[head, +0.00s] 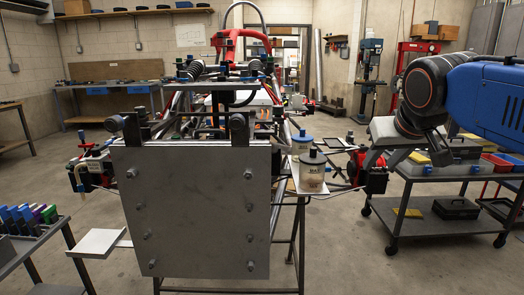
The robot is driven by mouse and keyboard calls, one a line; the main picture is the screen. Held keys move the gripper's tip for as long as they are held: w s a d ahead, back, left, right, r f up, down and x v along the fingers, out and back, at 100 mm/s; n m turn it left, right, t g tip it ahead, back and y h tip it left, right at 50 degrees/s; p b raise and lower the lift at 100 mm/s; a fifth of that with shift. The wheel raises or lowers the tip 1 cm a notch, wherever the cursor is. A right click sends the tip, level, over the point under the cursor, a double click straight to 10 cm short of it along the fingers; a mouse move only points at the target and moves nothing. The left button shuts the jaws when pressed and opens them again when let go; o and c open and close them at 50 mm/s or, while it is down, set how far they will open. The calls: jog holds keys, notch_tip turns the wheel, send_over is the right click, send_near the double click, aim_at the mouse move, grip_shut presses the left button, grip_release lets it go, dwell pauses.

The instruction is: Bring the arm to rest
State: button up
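My blue and black arm (478,98) reaches in from the right edge of the head view. Its dark round joint hangs in front of the tool cart. Below that joint is my gripper (408,158), with its grey fingers spread apart and pointing downward. Nothing shows held between them. The gripper is right of the tube chassis (290,125) and its large grey front plate (192,212), apart from the plate. The cart behind makes the fingertips hard to pick out.
The grey cart (437,210) bears cases and boxes. A white shelf (98,242) juts out at left. A tool rack (28,222) stands at lower left. Floor is clear between chassis and cart.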

jog(key=s+f+g, duration=0.1)
jog(key=s+f, duration=0.8)
jog(key=f, duration=0.3)
jog(key=s+d+f+g, duration=0.1)
jog(key=s+f+g, duration=0.1)
jog(key=s+f, duration=0.7)
notch_tip(320, 180, down, 4)
jog(key=shift+s+r+y, duration=0.15)
jog(key=shift+s+y, duration=0.05)
jog(key=shift+y, duration=0.2)
